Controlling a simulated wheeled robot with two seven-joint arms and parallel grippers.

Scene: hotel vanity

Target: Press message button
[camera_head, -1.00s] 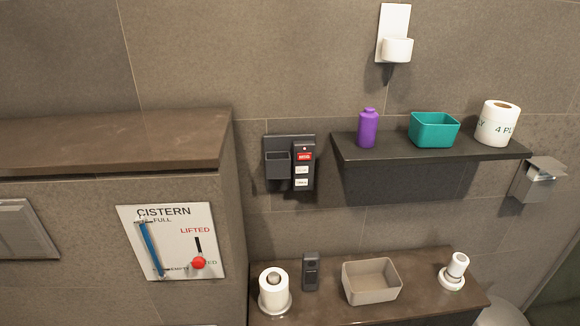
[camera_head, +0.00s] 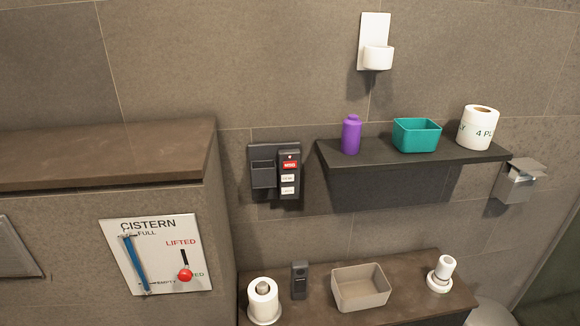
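A dark wall panel (camera_head: 263,174) is mounted on the tiled wall left of the black shelf. On its right side is an upright dark handset-like unit (camera_head: 289,174) with a red label at the top and two white labelled buttons (camera_head: 288,184) below. The lettering is too small to read, so I cannot tell which is the message button. The left part of the panel is an empty-looking holder. Neither of my grippers shows in the head view.
The black shelf (camera_head: 400,160) holds a purple bottle (camera_head: 351,135), a teal bin (camera_head: 416,135) and a paper roll (camera_head: 478,128). Below, a brown counter (camera_head: 408,302) carries a beige bin (camera_head: 360,287), a dark remote-like device (camera_head: 299,281) and rolls. A cistern sign (camera_head: 157,255) is at left.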

